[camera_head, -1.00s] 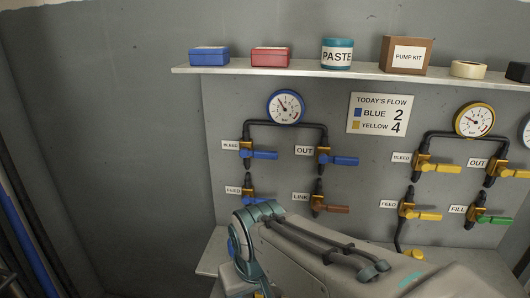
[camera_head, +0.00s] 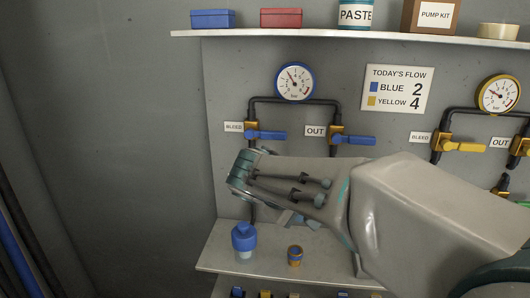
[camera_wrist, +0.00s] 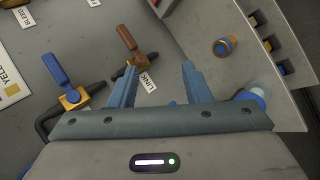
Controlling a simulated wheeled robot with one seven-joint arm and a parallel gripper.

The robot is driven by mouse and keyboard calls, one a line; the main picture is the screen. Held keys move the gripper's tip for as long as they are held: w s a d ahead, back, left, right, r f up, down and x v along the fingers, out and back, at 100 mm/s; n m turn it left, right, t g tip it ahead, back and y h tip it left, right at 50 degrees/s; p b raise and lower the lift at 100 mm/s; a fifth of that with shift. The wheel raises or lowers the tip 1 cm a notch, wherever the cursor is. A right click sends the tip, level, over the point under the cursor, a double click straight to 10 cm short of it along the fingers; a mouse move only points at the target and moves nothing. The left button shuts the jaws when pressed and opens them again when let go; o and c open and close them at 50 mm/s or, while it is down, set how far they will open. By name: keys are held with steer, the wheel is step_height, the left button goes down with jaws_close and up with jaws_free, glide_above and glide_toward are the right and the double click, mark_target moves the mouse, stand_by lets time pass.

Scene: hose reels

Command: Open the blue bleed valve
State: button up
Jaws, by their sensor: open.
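The blue bleed valve (camera_head: 266,135) is on the wall panel in the head view, beside its BLEED label (camera_head: 233,127). Its blue handle points right, across the vertical black pipe. My forearm and wrist lie just below it, and they hide the lower valves of the blue set. In the wrist view my gripper (camera_wrist: 160,68) is open and empty, with the LINK label between or behind its fingers. The brown-handled link valve (camera_wrist: 127,40) is just beyond the fingertips. I cannot make out the blue bleed valve in the wrist view.
The blue out valve (camera_head: 352,139) is right of the bleed valve; a blue-rimmed gauge (camera_head: 295,82) is above. Yellow valves (camera_head: 462,146) stand further right. A lower shelf (camera_head: 215,258) holds a blue-capped bottle (camera_head: 244,240) and a small ring-like item (camera_head: 295,255).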

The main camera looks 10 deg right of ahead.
steer(key=w+a+r+n+t+h+b, duration=0.2)
steer(key=w+a+t+b, duration=0.15)
steer(key=w, duration=0.35)
steer(key=n+t+h+b, duration=0.2)
steer(key=t+b, duration=0.1)
steer(key=t, duration=0.2)
glide_toward(271, 136)
steer(key=p+x, duration=0.1)
steer(key=x, duration=1)
jaws_close()
